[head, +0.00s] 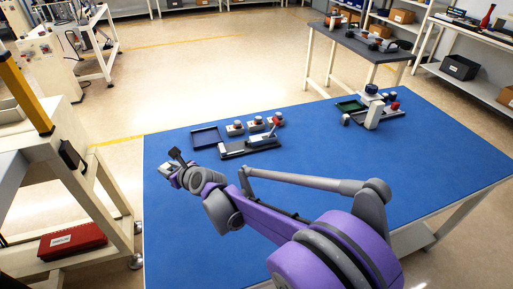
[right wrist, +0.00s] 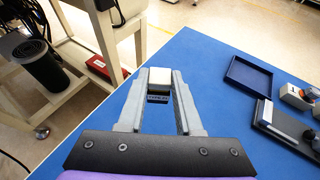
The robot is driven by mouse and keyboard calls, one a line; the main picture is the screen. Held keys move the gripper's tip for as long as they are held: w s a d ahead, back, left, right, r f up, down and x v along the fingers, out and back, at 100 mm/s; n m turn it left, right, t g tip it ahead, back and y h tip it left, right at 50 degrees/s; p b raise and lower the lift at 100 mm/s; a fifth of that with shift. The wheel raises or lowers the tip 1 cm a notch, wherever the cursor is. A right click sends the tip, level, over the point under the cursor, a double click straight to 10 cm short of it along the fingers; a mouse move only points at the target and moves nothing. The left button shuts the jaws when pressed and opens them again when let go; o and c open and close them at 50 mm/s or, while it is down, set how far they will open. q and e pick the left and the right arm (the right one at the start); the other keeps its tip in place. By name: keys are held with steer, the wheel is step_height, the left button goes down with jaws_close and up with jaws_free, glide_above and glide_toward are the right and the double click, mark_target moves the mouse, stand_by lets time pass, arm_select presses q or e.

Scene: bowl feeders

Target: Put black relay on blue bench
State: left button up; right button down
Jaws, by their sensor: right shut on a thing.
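My right gripper (head: 174,165) is at the left side of the blue bench (head: 300,225). In the right wrist view, my right gripper (right wrist: 158,82) is shut on a small block, the black relay (right wrist: 158,96), between its fingertips. The block shows a pale top and a dark face with small light lettering. In that view the fingertips appear near the left edge of the blue bench (right wrist: 215,112). I cannot tell whether the block touches the bench top. My left gripper is not in view.
A dark blue tray (head: 206,138), a fixture with a red-handled lever (head: 250,147) and several small red-topped parts stand mid-bench. Another fixture (head: 374,115) and a green tray (head: 348,106) are at the back right. The front right of the bench is clear. A red box (head: 72,241) lies on a shelf left.

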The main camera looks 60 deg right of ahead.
steer(key=s+d+r+m+h+b, duration=0.1)
steer(key=s+d+m+h+b, duration=0.1)
steer(key=d, duration=0.3)
arm_select(q)
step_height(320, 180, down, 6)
steer(key=b, duration=0.2)
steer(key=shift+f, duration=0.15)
arm_select(e)
step_height(320, 180, down, 10)
steer(key=shift+w+d+r, duration=0.1)
steer(key=shift+w+r, duration=0.05)
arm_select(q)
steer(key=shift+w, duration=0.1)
arm_select(e)
steer(key=shift+b, duration=0.3)
steer(key=c, duration=0.6)
jaws_free()
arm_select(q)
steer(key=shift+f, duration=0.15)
